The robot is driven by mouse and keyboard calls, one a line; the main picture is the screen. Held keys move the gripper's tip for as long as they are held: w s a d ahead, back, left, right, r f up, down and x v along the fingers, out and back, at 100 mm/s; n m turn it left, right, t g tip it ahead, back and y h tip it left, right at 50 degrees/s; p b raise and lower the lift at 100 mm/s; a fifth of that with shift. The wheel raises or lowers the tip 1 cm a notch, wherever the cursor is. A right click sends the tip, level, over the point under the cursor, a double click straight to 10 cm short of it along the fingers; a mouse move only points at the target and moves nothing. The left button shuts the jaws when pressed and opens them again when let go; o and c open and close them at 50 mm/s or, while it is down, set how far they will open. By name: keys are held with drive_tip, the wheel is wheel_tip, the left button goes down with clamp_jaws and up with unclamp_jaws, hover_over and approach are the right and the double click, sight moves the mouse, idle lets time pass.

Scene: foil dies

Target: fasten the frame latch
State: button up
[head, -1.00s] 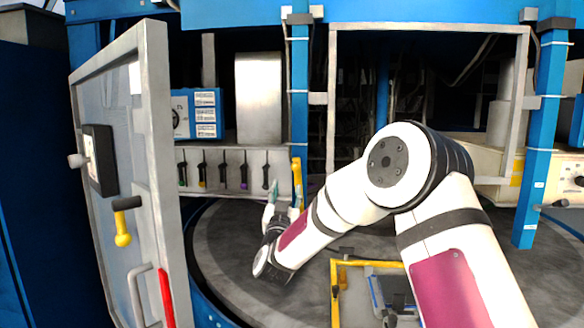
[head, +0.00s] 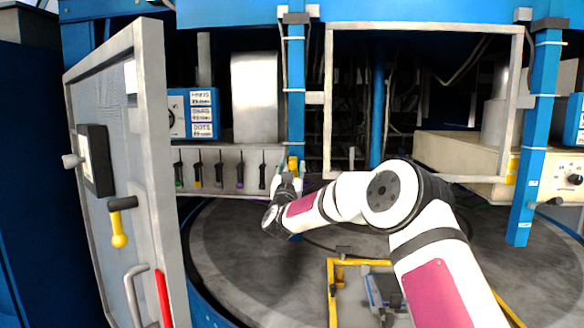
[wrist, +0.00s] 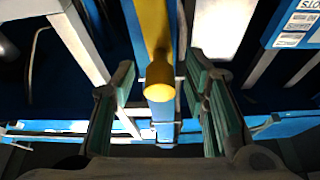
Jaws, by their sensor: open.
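The yellow latch handle (head: 292,163) sits on the blue post (head: 296,100) beside the grey frame (head: 327,110). In the head view its lower part is hidden behind my gripper (head: 288,183). In the wrist view the yellow handle (wrist: 154,40) points toward me, its rounded end between the open green-padded fingers of my gripper (wrist: 162,100). There is space on both sides of the handle, and I see no finger touching it. I cannot tell from these views how far the latch is turned.
A grey door (head: 150,150) with a second yellow handle (head: 119,228) and a red bar stands at the left. A rack of screwdriver-like tools (head: 220,170) is behind my gripper.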

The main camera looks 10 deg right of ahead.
drive_tip(key=shift+w+d+r, duration=0.15)
drive_tip(key=shift+w+r, duration=0.05)
drive_tip(key=shift+w, duration=0.2)
clamp_jaws()
drive_tip(key=w+a+f+n+g+y+b, duration=0.1)
drive_tip(key=a+f+n+y+b, duration=0.2)
drive_tip(key=n, duration=0.8)
drive_tip(key=w+a+f+n+g+y+b, duration=0.1)
drive_tip(key=a+f+n+y+b, duration=0.2)
drive_tip(key=n, duration=0.8)
drive_tip(key=shift+a+f+y, duration=0.5)
drive_tip(key=shift+f+y, duration=0.6)
drive_tip(key=shift+y, duration=0.3)
drive_tip(key=shift+w+f, duration=0.1)
